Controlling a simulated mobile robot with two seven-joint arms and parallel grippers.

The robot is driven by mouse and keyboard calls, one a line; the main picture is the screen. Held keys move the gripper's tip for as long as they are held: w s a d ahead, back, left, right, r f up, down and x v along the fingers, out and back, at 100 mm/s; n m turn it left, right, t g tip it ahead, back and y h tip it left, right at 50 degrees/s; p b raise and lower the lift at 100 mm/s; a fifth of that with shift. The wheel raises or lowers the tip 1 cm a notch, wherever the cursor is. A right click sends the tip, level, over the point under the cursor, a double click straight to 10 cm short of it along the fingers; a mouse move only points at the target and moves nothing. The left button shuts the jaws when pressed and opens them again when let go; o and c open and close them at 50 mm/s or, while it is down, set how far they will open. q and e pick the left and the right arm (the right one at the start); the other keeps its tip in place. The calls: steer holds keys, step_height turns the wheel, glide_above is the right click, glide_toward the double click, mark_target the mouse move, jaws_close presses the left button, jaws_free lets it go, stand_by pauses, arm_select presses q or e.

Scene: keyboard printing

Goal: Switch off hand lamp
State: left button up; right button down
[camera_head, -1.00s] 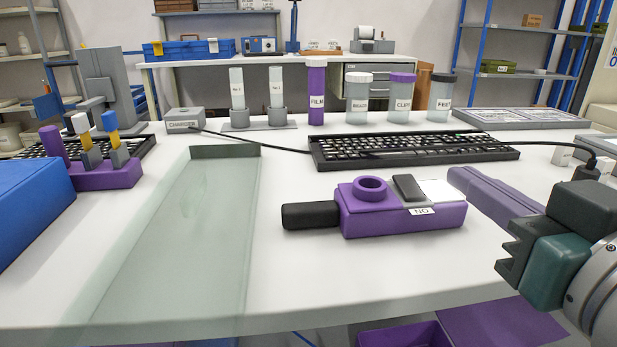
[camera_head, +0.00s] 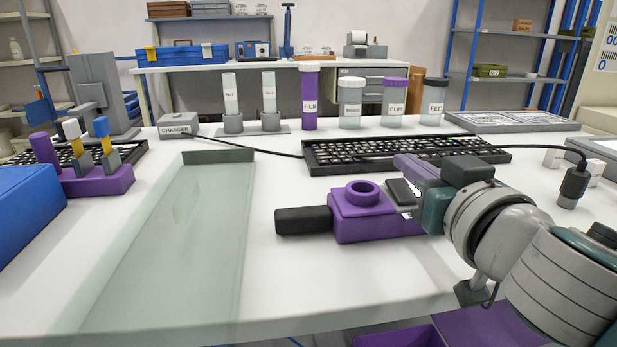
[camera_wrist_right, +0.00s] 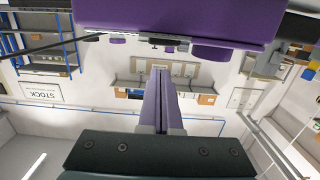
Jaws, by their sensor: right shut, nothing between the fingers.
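The hand lamp (camera_head: 372,224) is a purple block with a black cylindrical end (camera_head: 303,220) at left and a raised purple ring on top. It lies on the white table in the head view. A dark rocker switch (camera_head: 401,191) shows on its top, right of the ring. My right gripper (camera_head: 400,161) is shut and empty, its purple fingers above and just behind the switch area. Its body hides the lamp's right end and the label there. In the right wrist view the shut fingers (camera_wrist_right: 161,72) point toward a large purple body (camera_wrist_right: 170,18). Contact cannot be told. My left gripper is out of view.
A black keyboard (camera_head: 400,152) lies behind the lamp, with labelled jars (camera_head: 350,108) beyond it. The table front is clear.

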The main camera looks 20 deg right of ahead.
step_height(320, 180, down, 2)
steer(key=shift+w+f+b, duration=0.1)
steer(key=shift+b, duration=0.25)
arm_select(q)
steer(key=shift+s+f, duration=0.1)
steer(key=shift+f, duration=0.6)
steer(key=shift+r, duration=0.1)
